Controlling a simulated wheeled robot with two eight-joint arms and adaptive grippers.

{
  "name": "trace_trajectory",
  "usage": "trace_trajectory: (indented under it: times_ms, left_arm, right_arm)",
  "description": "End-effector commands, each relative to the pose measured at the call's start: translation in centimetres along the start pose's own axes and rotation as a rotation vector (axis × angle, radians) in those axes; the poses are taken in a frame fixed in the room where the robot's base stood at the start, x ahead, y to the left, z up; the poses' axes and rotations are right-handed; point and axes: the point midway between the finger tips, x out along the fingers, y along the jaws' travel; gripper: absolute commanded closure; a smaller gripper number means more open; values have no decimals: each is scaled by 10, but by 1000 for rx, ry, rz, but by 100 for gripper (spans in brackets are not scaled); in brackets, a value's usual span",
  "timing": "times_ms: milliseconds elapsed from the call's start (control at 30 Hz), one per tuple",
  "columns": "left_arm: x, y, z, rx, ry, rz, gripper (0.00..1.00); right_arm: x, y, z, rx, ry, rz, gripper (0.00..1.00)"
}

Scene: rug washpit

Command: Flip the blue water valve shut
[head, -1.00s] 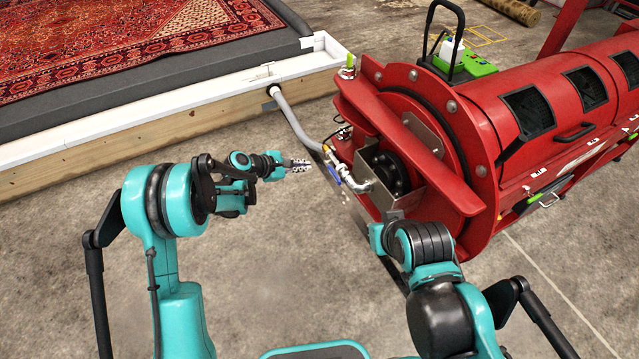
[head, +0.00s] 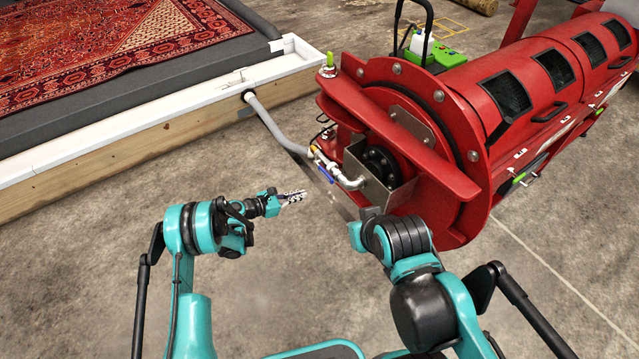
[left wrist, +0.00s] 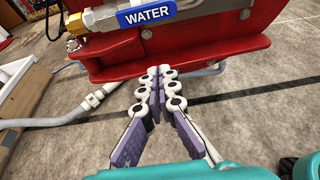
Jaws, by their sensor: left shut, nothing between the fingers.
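The blue water valve handle (head: 325,177) sits on the metal pipe fitting at the near end of the red machine. In the left wrist view the blue handle (left wrist: 147,13), lettered WATER, lies roughly along the pipe at the top edge, beside a brass fitting (left wrist: 75,22). My left gripper (head: 303,194) is shut and empty, below and left of the handle and apart from it. In the left wrist view its fingertips (left wrist: 158,71) meet below the handle. My right arm reaches toward the machine's lower front; its gripper fingers are not visible.
The red drum machine (head: 455,130) fills the right. A grey hose (head: 275,125) runs from the white-edged pit wall (head: 150,103) to the valve pipe. A metal bracket (head: 403,193) stands right of the valve. Concrete floor is clear in front.

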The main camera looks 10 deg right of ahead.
Motion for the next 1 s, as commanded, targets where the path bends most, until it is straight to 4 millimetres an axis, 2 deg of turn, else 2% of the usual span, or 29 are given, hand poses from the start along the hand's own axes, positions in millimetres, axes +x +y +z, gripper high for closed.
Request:
trace_trajectory:
  times_ms: [133,267,633,800,1000]
  left_arm:
    - [7,0,-1,1,0,0,100]
    - [26,-1,-2,2,1,-3,100]
    - [105,-1,-3,3,1,-2,100]
    - [92,0,23,2,1,1,100]
    - [88,0,36,2,1,1,100]
  right_arm:
    - [2,0,2,0,0,0,100]
    - [8,0,6,0,0,0,100]
    - [31,0,22,0,0,0,100]
    - [35,0,25,0,0,0,100]
    - [37,0,27,0,0,0,100]
